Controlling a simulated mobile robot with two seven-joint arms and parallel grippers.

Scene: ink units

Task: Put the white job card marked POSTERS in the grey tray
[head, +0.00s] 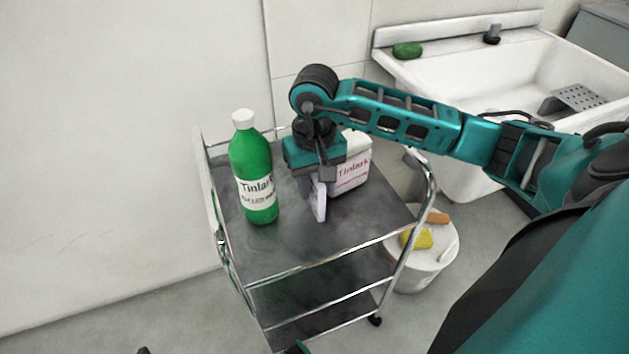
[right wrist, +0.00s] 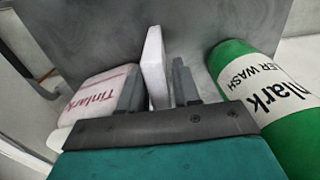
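A white, slab-like upright piece (head: 318,200) is under my right gripper (head: 325,176), over the trolley's top shelf; no POSTERS marking shows on it. In the right wrist view the white piece (right wrist: 154,62) stands between the two fingers of my right gripper (right wrist: 160,88), close to the left finger. Whether both fingers press on it cannot be told. I cannot make out a separate grey tray in either view. My left gripper is not in view.
A green Tinlark bottle (head: 255,165) stands left on the steel trolley (head: 290,248). A white Tinlark container (head: 352,172) stands just behind the gripper. A white bucket (head: 432,262) with a yellow item is beside the trolley; a sink (head: 470,70) is at the back right.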

